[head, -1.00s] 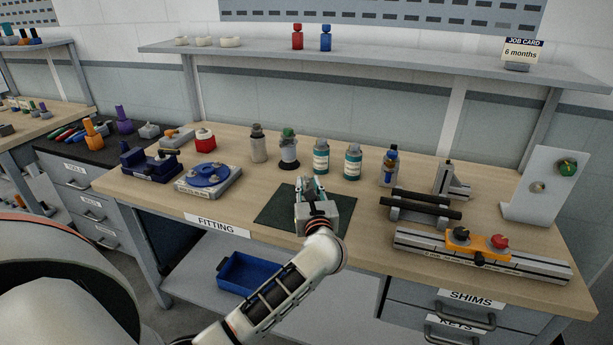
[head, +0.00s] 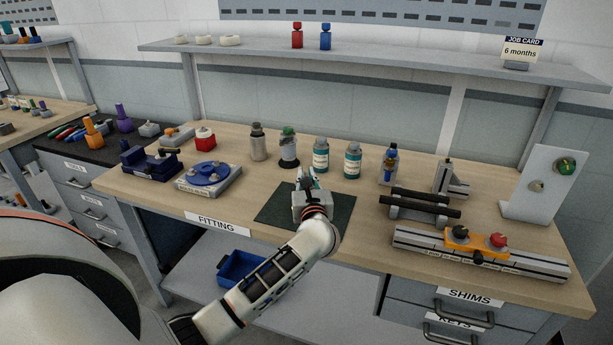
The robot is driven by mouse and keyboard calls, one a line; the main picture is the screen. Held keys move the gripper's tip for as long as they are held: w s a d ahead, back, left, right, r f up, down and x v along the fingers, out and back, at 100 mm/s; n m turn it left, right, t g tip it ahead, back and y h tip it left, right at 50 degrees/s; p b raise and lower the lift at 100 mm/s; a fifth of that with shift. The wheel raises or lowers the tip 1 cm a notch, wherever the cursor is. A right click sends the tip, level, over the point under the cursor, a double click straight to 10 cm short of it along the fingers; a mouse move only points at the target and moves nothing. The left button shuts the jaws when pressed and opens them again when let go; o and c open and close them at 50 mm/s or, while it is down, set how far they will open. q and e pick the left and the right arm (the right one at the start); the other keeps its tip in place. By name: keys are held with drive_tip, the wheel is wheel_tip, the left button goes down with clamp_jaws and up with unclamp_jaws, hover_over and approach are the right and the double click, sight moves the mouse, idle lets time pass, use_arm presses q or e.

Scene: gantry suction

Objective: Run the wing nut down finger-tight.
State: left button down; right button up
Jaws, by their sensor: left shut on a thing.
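My left gripper (head: 307,179) is over the back part of the dark green mat (head: 341,212), pointing away toward the back of the bench. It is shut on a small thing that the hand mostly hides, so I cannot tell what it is. I cannot make out a wing nut for certain. A grey fitting with a green top and dark base (head: 289,148) stands upright just behind the gripper. My right gripper is not in view.
Teal-labelled bottles (head: 321,155) and a grey bottle (head: 258,142) stand behind the mat. A blue turntable (head: 208,177) is at left. Black rollers (head: 420,204) and a rail with an orange slider (head: 477,241) are at right. The bench front (head: 245,207) is clear beside the mat.

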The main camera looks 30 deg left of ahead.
use_arm(q)
drive_tip(key=shift+m+t+h+p, duration=0.3)
drive_tip(key=shift+m+t+h, duration=0.6)
drive_tip(key=shift+h, duration=0.4)
drive_tip(key=c, duration=2.2)
unclamp_jaws()
drive_tip(key=v, duration=1.2)
